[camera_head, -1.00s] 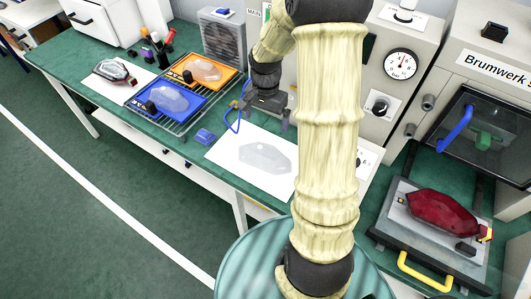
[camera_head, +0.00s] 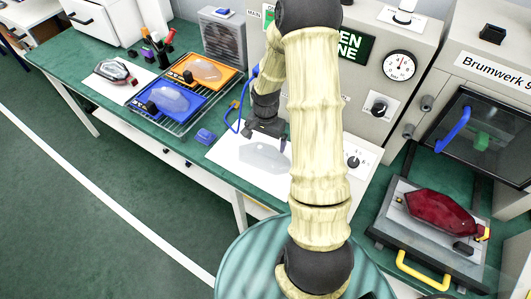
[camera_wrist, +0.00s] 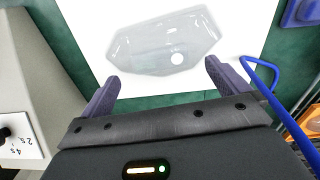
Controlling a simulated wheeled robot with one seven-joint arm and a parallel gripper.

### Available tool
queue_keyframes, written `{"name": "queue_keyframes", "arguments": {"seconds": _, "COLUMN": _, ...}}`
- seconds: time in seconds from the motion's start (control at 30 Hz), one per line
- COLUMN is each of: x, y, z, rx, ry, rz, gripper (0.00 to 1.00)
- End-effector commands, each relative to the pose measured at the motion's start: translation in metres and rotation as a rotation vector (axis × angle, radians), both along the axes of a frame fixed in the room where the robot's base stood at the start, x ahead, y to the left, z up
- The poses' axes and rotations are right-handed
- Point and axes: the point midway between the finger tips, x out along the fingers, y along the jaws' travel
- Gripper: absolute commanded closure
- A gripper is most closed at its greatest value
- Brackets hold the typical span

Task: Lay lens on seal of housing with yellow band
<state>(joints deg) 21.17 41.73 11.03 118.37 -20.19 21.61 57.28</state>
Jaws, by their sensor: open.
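A clear angular lens (camera_head: 264,155) lies flat on a white sheet. In the wrist view the lens (camera_wrist: 160,42) sits just beyond my fingertips, with a round white spot on it. My gripper (camera_head: 264,144) is open and empty over the sheet, beside and above the lens. In the wrist view the two fingers of my gripper (camera_wrist: 162,76) are wide apart and the lens is ahead of the gap. A dark red housing (camera_head: 441,213) lies on a grey plate at the right, with yellow near its right end. Its seal cannot be made out.
An orange tray (camera_head: 232,75) and a blue tray (camera_head: 200,101) hold clear parts on a wire rack. Another lamp part (camera_head: 115,72) lies far left on white. A blue block (camera_head: 205,136) is near the sheet.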

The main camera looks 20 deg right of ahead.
Motion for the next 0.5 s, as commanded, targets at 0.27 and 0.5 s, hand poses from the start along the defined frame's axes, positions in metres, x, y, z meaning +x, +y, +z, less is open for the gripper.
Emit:
{"name": "queue_keyframes", "arguments": {"seconds": 0.27, "x": -0.001, "y": -0.002, "z": -0.026, "rx": 0.001, "ry": 0.005, "rz": 0.001, "gripper": 0.00}}
{"name": "queue_keyframes", "arguments": {"seconds": 0.5, "x": 0.000, "y": -0.002, "z": -0.050, "rx": -0.001, "ry": 0.001, "rz": 0.001, "gripper": 0.00}}
